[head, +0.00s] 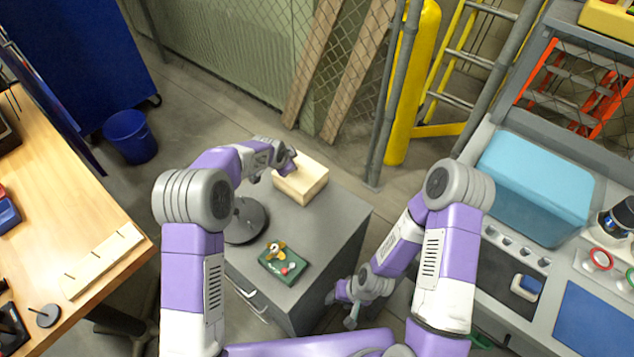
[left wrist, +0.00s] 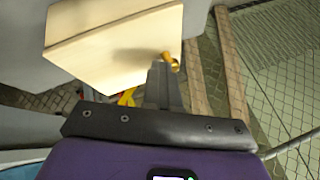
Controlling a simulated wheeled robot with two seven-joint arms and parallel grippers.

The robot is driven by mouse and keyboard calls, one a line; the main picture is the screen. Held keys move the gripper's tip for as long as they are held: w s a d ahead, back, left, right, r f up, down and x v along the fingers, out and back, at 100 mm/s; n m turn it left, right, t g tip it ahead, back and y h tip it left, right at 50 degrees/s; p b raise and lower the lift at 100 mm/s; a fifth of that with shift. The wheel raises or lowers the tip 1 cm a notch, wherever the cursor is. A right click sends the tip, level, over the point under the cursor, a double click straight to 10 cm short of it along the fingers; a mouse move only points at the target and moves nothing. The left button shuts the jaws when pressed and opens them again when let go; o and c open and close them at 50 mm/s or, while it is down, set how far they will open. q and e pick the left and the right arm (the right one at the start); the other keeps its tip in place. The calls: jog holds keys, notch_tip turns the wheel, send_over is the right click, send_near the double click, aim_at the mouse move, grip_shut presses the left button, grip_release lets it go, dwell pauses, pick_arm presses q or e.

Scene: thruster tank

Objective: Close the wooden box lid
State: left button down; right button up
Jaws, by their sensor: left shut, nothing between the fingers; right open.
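The pale wooden box (head: 311,186) sits at the far end of the grey cabinet top. Its lid looks down, with no gap that I can make out; my left gripper hides part of it. In the left wrist view the box (left wrist: 110,55) fills the upper left, with a small brass-coloured piece (left wrist: 171,62) at its edge. My left gripper (head: 288,168) is shut and empty, right at the box; its fingertips (left wrist: 165,68) are by the brass piece. I cannot tell whether they touch. My right gripper (head: 342,306) is open and empty, low beside the cabinet, away from the box.
The grey cabinet (head: 338,232) also carries a dark round base (head: 246,222) and a green tray (head: 271,268) with small coloured items. A wooden bench (head: 85,210) stands at left, a workstation with a blue case (head: 535,180) at right. A mesh fence is behind.

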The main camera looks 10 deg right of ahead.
aim_at(294, 180)
pick_arm(q)
jog(key=shift+d, duration=0.1)
jog(key=shift+s+d, duration=0.1)
jog(key=shift+s, duration=0.2)
jog(key=s, duration=0.2)
jog(key=s+d, duration=0.1)
jog(key=shift+r+b, duration=0.4)
jog(key=p+v, duration=0.1)
jog(key=v, duration=0.9)
jog(key=shift+a+p, duration=0.15)
jog(key=shift+p, duration=0.15)
pick_arm(e)
jog(key=shift+s+a+r, duration=0.15)
jog(key=shift+s+r, duration=0.25)
jog(key=shift+s, duration=0.05)
pick_arm(q)
jog(key=shift+s, duration=0.1)
